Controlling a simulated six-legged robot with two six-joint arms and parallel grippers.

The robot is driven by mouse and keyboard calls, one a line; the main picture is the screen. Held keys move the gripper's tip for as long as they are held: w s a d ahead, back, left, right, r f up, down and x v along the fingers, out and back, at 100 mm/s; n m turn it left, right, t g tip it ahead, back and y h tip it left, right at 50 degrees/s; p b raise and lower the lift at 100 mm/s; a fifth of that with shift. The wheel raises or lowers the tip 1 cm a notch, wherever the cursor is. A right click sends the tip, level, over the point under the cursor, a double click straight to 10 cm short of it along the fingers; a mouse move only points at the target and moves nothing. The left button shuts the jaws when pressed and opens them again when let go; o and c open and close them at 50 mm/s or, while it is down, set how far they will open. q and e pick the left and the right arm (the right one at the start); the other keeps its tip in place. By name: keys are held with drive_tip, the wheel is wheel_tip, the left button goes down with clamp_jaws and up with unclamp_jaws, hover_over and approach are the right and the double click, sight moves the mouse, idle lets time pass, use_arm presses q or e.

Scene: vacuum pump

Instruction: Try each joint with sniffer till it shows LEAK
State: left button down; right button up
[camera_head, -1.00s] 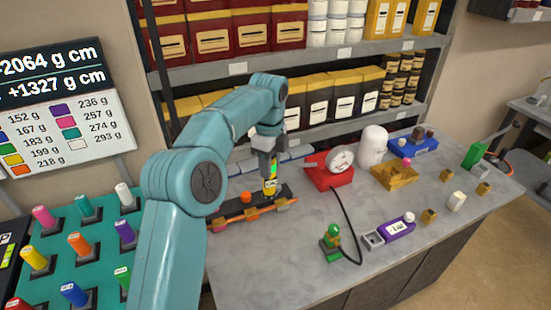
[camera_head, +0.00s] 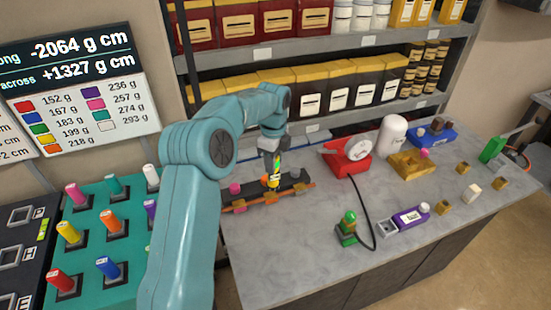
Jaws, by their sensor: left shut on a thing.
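My left gripper (camera_head: 272,150) points down at the back of the bench, shut on the sniffer, a slim upright stick with a green, yellow and dark face (camera_head: 277,169). The sniffer's lower end is over a dark bar (camera_head: 255,192) with a copper-coloured pipe along its front. A pink cap (camera_head: 235,188) stands at the bar's left, an orange cap (camera_head: 265,181) just left of the sniffer, and a grey cap (camera_head: 295,172) to its right. I cannot tell whether the sniffer touches a joint. Any LEAK wording on it is too small to read. My right gripper is out of view.
A red gauge unit (camera_head: 352,167) has a black cable curving towards a green-knobbed piece (camera_head: 347,232). A purple box (camera_head: 409,218), white vessel (camera_head: 393,137), brass block (camera_head: 407,164) and small brass pieces stand further right. The bench front (camera_head: 290,260) is clear.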

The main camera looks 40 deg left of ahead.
use_arm(q)
drive_tip(key=f+b, duration=0.3)
drive_tip(key=f, duration=0.1)
drive_tip(key=shift+a+f, duration=0.15)
drive_tip(key=shift+a, duration=0.05)
drive_tip(key=shift+d+f+b, duration=0.15)
drive_tip(key=shift+f+b, duration=0.45)
drive_tip(key=shift+b, duration=0.1)
drive_tip(key=shift+f, duration=0.1)
idle(1.1)
wheel_tip(320, 180, up, 7)
drive_tip(key=p, duration=0.3)
drive_tip(key=shift+s, duration=0.15)
